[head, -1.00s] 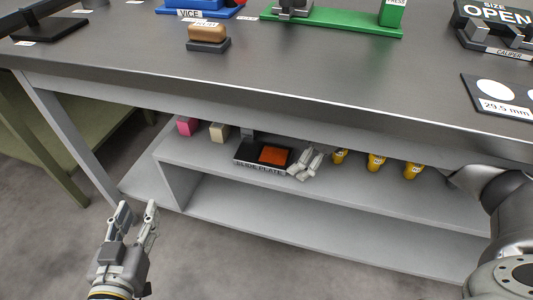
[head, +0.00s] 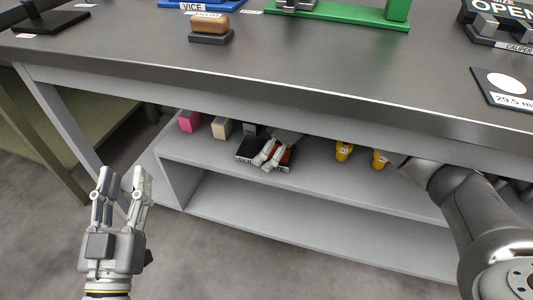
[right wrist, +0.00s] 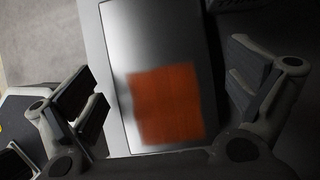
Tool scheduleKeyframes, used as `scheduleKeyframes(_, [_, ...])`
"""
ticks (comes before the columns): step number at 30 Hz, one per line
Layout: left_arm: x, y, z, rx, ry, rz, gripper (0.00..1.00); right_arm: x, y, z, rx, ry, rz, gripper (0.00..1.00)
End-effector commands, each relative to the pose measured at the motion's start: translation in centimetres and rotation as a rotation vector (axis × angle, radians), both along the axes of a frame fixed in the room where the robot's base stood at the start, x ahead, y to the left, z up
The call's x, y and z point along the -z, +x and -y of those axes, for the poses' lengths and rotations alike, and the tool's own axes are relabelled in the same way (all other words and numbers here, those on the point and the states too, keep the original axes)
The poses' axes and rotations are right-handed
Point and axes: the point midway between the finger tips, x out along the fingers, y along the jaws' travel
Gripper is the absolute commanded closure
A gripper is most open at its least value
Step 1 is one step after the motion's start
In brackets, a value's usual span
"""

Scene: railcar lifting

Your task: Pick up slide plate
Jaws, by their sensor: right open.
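The slide plate, an orange-brown square, lies on a dark labelled tray (head: 245,158) on the upper shelf under the workbench. In the head view only a strip of the plate (head: 288,155) shows, since my right gripper (head: 267,158) covers much of it and of the label. In the right wrist view the plate (right wrist: 165,105) lies between the two spread fingers of my right gripper (right wrist: 165,95), with gaps on both sides. That gripper is open and empty. My left gripper (head: 121,178) is open and empty in front of the shelf's left end.
A pink block (head: 188,121) and a cream block (head: 222,128) stand left of the tray. Yellow containers (head: 343,150) stand to its right. The workbench top (head: 330,75) overhangs the shelf closely. The lower shelf (head: 300,225) is clear.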

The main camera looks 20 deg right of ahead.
Motion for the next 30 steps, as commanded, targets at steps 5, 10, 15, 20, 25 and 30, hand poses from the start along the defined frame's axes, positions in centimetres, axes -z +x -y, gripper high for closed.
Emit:
scheduleKeyframes(5, [-0.01, 0.01, 0.0, 0.0, 0.0, 0.0, 0.6, -0.02, -0.01, 0.01, 0.0, 0.0, 0.0, 0.01])
scheduleKeyframes(10, [0.01, 0.01, 0.0, 0.0, 0.0, -0.001, 0.6, -0.01, -0.01, 0.02, 0.0, 0.0, 0.0, 0.23])
scheduleKeyframes(15, [0.02, 0.02, -0.01, 0.0, 0.0, -0.002, 0.6, -0.01, -0.02, 0.02, 0.0, 0.0, 0.0, 0.45])
scheduleKeyframes(20, [0.03, 0.02, -0.01, -0.001, 0.0, -0.002, 0.6, -0.11, 0.03, 0.0, 0.0, 0.002, 0.002, 0.53])
scheduleKeyframes(25, [0.03, 0.03, -0.02, -0.001, 0.0, -0.003, 0.6, -0.14, 0.03, 0.02, 0.0, 0.002, 0.001, 0.53])
scheduleKeyframes(30, [0.33, 0.17, 0.0, -0.001, 0.007, -0.026, 0.6, -0.44, 0.07, 0.17, 0.0, 0.002, 0.002, 0.53])
